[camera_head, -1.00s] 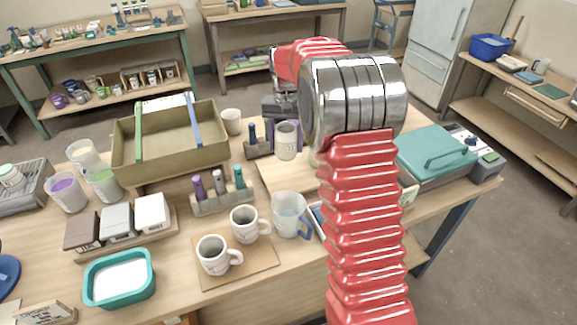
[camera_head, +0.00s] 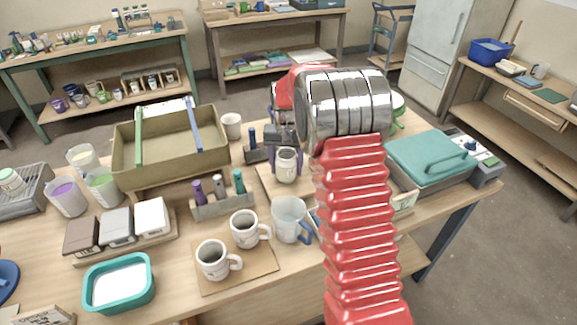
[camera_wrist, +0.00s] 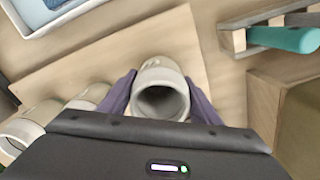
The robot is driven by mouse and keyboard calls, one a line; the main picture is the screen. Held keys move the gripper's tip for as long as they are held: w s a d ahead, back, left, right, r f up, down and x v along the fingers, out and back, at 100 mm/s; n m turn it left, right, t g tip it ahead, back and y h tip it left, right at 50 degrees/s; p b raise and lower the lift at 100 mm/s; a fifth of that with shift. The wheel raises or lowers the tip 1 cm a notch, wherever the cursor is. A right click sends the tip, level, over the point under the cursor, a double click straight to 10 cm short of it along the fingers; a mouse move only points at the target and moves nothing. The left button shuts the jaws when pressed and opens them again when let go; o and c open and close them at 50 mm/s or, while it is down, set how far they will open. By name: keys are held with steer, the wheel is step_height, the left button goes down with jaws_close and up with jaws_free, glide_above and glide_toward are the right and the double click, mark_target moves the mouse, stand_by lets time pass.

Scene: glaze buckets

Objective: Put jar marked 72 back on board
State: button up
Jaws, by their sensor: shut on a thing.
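A pale grey-white jar (camera_head: 287,167) is held between the purple fingers of my gripper (camera_head: 285,155), over the near-left part of a light wooden board (camera_head: 268,182). In the wrist view the jar (camera_wrist: 158,74) sits between both fingers, its dark open mouth facing the camera. A mark shows on its side but I cannot read it. I cannot tell whether its base touches the board (camera_wrist: 105,65). Other pale jars (camera_wrist: 93,94) stand at the lower left of the wrist view; my arm hides much of the board in the head view.
A clear jug (camera_head: 289,218) with a blue handle and two white mugs (camera_head: 213,259) stand in front. A tool holder (camera_head: 224,205) and an olive crate (camera_head: 170,160) are to the left. A teal-lidded case (camera_head: 432,155) is to the right. Bare board surrounds the held jar on its near side.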

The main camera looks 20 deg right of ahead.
steer(key=shift+f, duration=0.1)
steer(key=o, duration=1.3)
step_height(320, 180, up, 12)
steer(key=shift+f, duration=0.15)
steer(key=shift+r, duration=0.25)
